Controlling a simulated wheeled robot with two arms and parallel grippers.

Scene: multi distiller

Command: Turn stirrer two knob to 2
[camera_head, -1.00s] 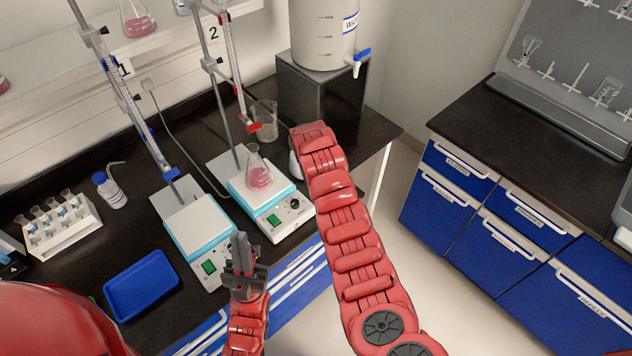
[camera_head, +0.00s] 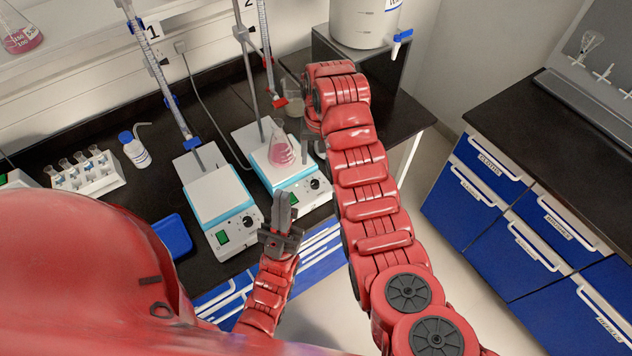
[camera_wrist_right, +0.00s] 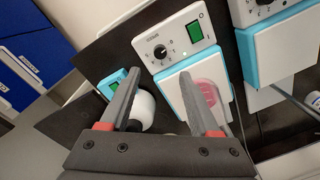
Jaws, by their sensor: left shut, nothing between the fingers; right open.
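Stirrer two (camera_head: 262,158) is a white and turquoise plate stirrer below the wall number 2, with a flask of pink liquid (camera_head: 281,152) on it. Its black knob (camera_head: 315,184) is on the front panel, right of a green switch. In the right wrist view, the knob (camera_wrist_right: 160,51) lies ahead of the fingertips; its setting is too small to read. My right gripper (camera_wrist_right: 160,78) is open, its fingers apart and not touching the knob. In the head view it is mostly hidden behind its arm. My left gripper (camera_head: 284,200) is shut and empty, in front of the stirrers.
Stirrer one (camera_head: 217,197) stands to the left. A clamp stand (camera_head: 250,70) rises behind stirrer two. A beaker (camera_head: 294,103) and a large white tank (camera_head: 362,22) stand behind. A white rounded object (camera_wrist_right: 141,110) shows between the right fingers. A blue tray (camera_head: 173,236) lies left.

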